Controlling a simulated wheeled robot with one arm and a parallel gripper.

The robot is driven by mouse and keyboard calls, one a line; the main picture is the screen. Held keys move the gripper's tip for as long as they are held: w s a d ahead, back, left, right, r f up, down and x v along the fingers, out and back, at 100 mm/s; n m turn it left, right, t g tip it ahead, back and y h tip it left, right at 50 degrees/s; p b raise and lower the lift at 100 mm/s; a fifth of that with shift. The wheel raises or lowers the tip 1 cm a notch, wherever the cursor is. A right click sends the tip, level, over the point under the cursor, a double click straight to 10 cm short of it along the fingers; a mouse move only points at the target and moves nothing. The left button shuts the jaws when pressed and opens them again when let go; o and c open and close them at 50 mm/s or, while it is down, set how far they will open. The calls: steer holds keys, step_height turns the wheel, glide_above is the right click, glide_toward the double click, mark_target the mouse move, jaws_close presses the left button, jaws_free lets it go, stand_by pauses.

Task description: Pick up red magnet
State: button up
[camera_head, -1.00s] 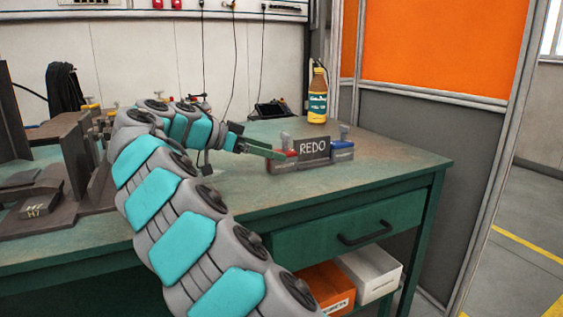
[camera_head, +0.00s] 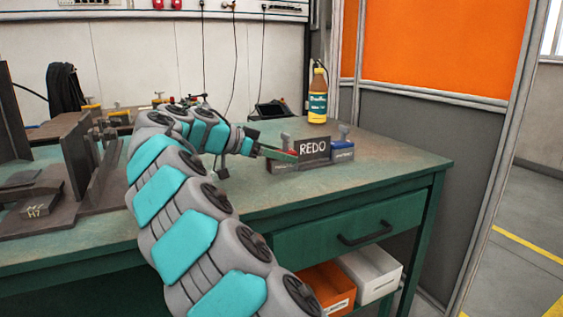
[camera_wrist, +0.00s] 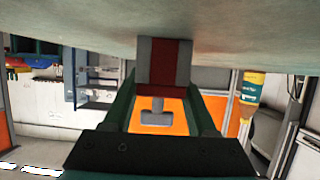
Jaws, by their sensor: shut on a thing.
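The red magnet (camera_head: 290,152) is at the left side of the dark REDO block (camera_head: 314,148), with a grey post (camera_head: 286,138) rising from it. In the wrist view the red magnet (camera_wrist: 164,66) shows as a red and grey block with a grey T-shaped handle. My gripper (camera_head: 281,154) reaches it from the left. In the wrist view my gripper (camera_wrist: 163,92) has its green fingers on both sides of the magnet, shut on it. The magnet appears at table height; I cannot tell whether it still touches the surface beneath.
A blue magnet (camera_head: 342,150) is at the right of the REDO block. A yellow bottle (camera_head: 318,100) stands behind on the green table (camera_head: 390,165). Dark steel plates (camera_head: 75,160) fill the left side. The table's right end is clear.

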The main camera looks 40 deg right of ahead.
jaws_close()
steer(key=shift+r, duration=0.1)
stand_by(0.6)
